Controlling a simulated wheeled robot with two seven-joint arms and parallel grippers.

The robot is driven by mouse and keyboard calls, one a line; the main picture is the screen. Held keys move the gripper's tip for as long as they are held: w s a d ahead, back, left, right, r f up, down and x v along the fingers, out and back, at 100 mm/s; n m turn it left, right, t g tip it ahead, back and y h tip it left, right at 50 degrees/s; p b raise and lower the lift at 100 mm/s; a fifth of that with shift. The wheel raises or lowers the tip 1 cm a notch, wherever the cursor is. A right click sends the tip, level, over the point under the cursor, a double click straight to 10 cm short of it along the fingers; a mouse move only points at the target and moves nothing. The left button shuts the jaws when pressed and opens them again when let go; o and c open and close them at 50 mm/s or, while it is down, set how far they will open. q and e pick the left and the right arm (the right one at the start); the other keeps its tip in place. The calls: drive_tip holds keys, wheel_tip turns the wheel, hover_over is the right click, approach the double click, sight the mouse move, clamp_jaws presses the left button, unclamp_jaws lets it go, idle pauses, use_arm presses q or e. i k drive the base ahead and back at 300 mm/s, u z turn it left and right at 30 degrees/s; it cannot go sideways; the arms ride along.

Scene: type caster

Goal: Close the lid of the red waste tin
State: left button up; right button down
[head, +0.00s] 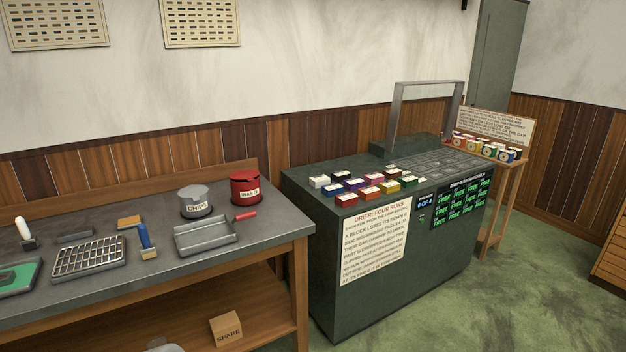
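The red waste tin (246,189) stands upright near the back right corner of the grey-topped bench, with a pale label reading WASTE on its front. Its top shows a red rim with darker red inside it; at this size I cannot tell how its lid sits. Neither of my grippers shows in the head view.
A grey CHIPS tin (195,203) stands just left of the red tin. In front lie a grey dustpan (203,238) and a red-handled tool (245,216). Left are a wire rack (88,257) and a blue-handled brush (146,240). A dark green drier cabinet (315,268) stands right of the bench.

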sight(248, 174)
drive_tip(key=z, duration=0.5)
drive_tip(key=i, duration=0.5)
drive_tip(key=u, duration=1.05)
drive_tip(key=i, duration=0.85)
drive_tip(key=u, duration=1)
